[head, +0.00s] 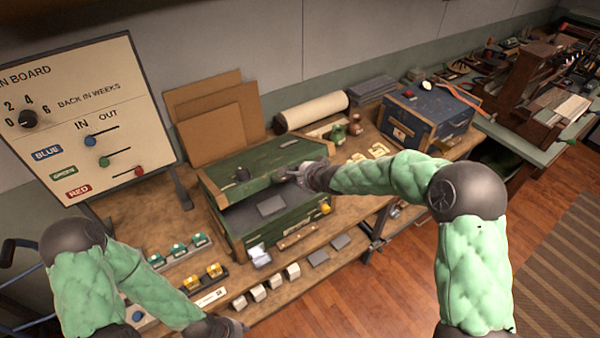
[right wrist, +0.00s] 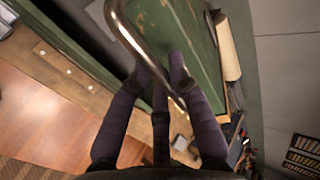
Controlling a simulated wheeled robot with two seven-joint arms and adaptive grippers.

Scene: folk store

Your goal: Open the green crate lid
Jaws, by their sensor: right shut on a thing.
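The green crate (head: 290,222) stands on the wooden bench in the head view. Its green lid (head: 262,160) is partly raised and tilted, with a dark gap between lid and crate and a grey panel (head: 271,204) in it. My right gripper (head: 284,175) is at the lid's front edge. In the right wrist view its dark fingers (right wrist: 165,75) close around a curved metal handle (right wrist: 135,38) beside the green lid (right wrist: 192,40). My left gripper (head: 232,328) is low at the bottom of the head view; its fingers are unclear.
A blue crate (head: 428,115) stands to the right and a paper roll (head: 311,110) behind. Cardboard sheets (head: 215,125) lean against the wall. A sign board (head: 85,115) stands left. Small white blocks (head: 258,293) and yellow pieces (head: 204,277) lie along the bench front.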

